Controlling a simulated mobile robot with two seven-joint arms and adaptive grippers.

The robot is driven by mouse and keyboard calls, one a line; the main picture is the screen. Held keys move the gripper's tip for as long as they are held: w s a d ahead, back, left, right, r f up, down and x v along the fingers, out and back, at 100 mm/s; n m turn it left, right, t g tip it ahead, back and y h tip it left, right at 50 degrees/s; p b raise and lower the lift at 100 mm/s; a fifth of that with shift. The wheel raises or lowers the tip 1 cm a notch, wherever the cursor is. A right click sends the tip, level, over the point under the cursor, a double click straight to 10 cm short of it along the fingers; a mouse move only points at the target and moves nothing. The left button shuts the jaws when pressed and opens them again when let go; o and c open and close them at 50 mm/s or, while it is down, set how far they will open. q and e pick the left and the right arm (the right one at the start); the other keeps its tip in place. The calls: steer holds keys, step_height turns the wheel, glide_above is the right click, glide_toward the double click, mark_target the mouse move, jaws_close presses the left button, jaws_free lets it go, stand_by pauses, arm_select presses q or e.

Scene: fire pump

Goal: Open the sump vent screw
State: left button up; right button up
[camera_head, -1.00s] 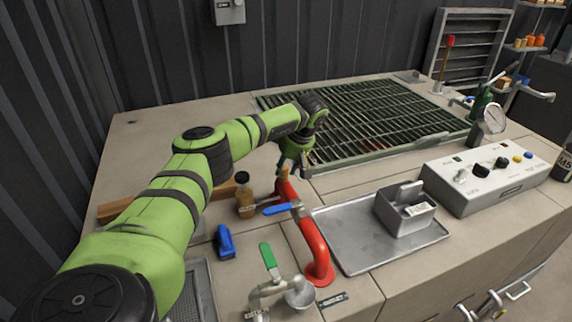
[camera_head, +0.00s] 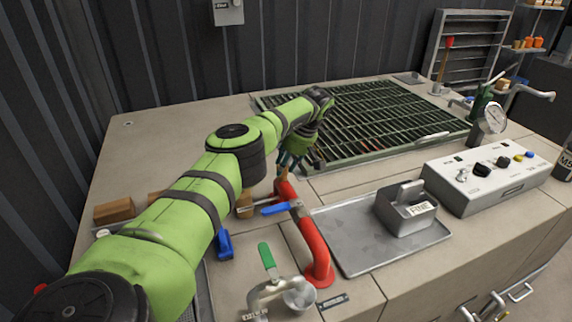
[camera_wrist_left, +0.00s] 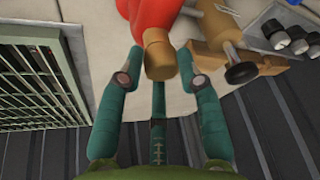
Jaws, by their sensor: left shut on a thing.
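A brass-coloured screw cap (camera_wrist_left: 159,56) sits at the end of a red pipe (camera_wrist_left: 155,15) in the left wrist view. I take it to be the sump vent screw; no label on it is readable. My left gripper (camera_wrist_left: 160,78) has its teal fingers around it and is shut on it. In the head view the red pipe (camera_head: 315,245) arches over the bench, and my left gripper (camera_head: 290,160) is at its far end, where the hand largely hides the screw. My right gripper is not in view.
A blue-handled valve (camera_head: 277,209) and a green-handled valve (camera_head: 267,256) stand close to the pipe. A metal tray (camera_head: 360,250) with a grey box (camera_head: 408,210) lies to the right. A green grating (camera_head: 375,120) lies behind. A wooden block (camera_head: 114,210) is at left.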

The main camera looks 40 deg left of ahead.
arm_select(q)
steer(key=shift+s+a+r, duration=0.1)
steer(key=shift+s+a, duration=0.1)
steer(key=shift+a, duration=0.2)
steer(key=o, duration=1.1)
steer(key=shift+c, duration=0.2)
steer(key=shift+s, duration=0.15)
steer(key=shift+d, duration=0.2)
steer(key=shift+w+r, duration=0.1)
steer(key=shift+w, duration=0.1)
steer(key=v, duration=1.1)
steer(key=shift+d+r, duration=0.2)
steer(key=shift+r, duration=0.1)
steer(key=shift+a+f, duration=0.1)
